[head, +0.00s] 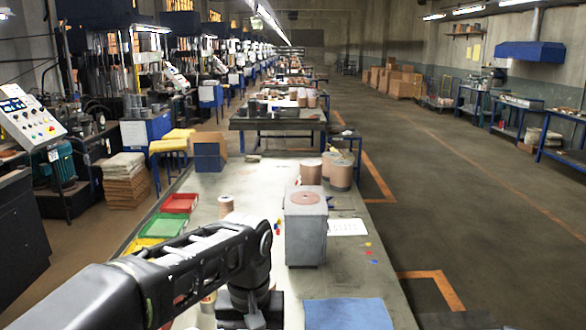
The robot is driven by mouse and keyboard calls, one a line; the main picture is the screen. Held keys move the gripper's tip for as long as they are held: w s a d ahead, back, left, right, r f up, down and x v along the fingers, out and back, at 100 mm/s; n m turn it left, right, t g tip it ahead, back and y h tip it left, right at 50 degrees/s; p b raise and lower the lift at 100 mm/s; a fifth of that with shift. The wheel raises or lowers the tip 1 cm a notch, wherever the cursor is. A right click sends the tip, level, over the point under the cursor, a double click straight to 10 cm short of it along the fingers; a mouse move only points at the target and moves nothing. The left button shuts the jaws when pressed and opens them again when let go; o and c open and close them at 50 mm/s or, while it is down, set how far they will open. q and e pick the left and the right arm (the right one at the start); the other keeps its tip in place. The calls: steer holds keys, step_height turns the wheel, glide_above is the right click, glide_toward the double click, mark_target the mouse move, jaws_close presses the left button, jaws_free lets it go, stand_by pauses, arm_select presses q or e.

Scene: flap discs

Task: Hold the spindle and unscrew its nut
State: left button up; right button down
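My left arm reaches in from the left over the workbench (345,270). Its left gripper (249,312) points down near the front edge of the picture; its fingertips are not clear, so I cannot tell whether it is open or shut, or whether it holds anything. A small upright object (207,303) is partly hidden behind the arm. No spindle or nut can be made out for certain. A grey block (305,238) with a brown disc (305,198) on top stands right of the arm. My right gripper is not in view.
A small brown stack (226,206) stands beyond my arm. Red (180,203), green (163,225) and yellow trays line the left edge. Larger brown cylinders (341,174) stand at the back. A white sheet (347,227) and a blue mat (347,314) lie on the right.

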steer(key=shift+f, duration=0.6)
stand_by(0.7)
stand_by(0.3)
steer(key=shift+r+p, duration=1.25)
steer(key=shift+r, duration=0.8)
arm_select(q)
step_height(320, 180, up, 2)
steer(key=shift+r, duration=0.2)
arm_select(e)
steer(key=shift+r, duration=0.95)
arm_select(q)
steer(key=shift+c, duration=0.5)
